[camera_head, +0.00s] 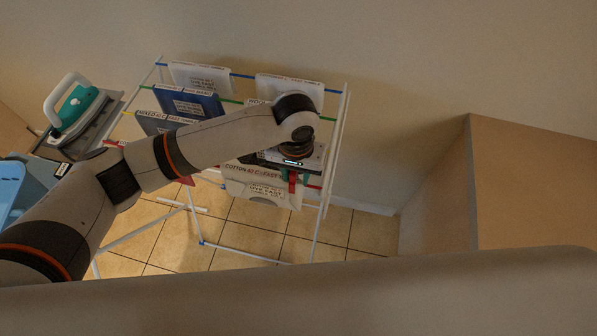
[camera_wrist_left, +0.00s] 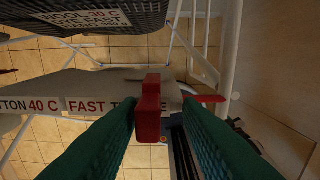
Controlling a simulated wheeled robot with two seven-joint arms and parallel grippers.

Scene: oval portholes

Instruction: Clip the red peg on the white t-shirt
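The red peg (camera_wrist_left: 148,110) stands between the two dark green fingers of my left gripper (camera_wrist_left: 160,112). It is close to the left finger, with a visible gap to the right one, so the gripper looks open. The peg overlaps the labelled top edge of the white t-shirt (camera_wrist_left: 85,88) on the rack and seems to straddle it; how far down it sits is hidden. In the head view the white t-shirt (camera_head: 262,191) hangs at the rack's front, below my left gripper (camera_head: 292,180). My right gripper is not in view.
The drying rack (camera_head: 335,140) has coloured rods and several other hanging clothes, including a dark blue one (camera_head: 190,103). A teal and white iron (camera_head: 75,105) stands at the left. A beige box-like block (camera_head: 530,185) is at the right. The tiled floor shows below.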

